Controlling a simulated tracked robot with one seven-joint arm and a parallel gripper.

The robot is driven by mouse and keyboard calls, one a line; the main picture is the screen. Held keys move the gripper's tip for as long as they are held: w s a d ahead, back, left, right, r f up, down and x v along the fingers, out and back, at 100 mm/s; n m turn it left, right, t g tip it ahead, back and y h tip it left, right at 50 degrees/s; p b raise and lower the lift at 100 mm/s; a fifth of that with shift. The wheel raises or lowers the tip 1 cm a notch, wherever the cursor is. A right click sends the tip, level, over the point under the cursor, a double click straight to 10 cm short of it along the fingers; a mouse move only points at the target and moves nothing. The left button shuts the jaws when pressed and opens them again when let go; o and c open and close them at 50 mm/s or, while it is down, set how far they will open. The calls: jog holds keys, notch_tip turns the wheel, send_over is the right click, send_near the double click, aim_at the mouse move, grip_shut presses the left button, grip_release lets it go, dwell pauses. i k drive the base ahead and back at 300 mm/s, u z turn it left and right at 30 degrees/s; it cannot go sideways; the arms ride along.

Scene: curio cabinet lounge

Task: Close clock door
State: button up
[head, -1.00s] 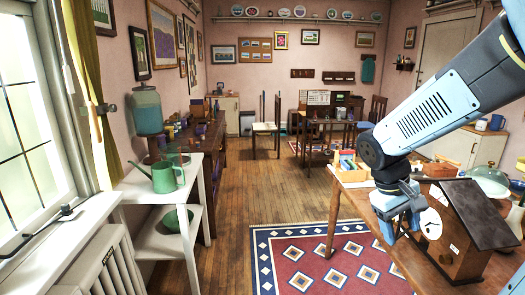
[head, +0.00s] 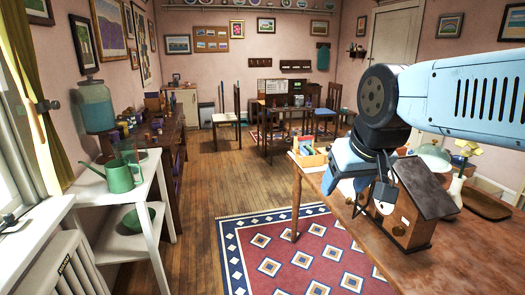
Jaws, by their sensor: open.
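The clock (head: 407,218) is a small wooden house-shaped case with a dark sloping roof, standing on the wooden table at right in the head view. Its pale dial (head: 384,207) is mostly covered by my gripper. A small light knob or catch shows on the wooden front. My gripper (head: 364,205) hangs down at the left front of the clock, its jaws open. Whether it touches the clock or its door, and how far the door stands open, I cannot tell because my wrist hides that side.
The wooden table (head: 455,262) has bare room in front of the clock. A white shelf (head: 140,190) with a green watering can (head: 122,175) stands at left.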

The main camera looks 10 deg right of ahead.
aim_at(349, 201)
jog(key=u, duration=1.05)
jog(key=i, duration=1.6)
jog(key=z, duration=2.65)
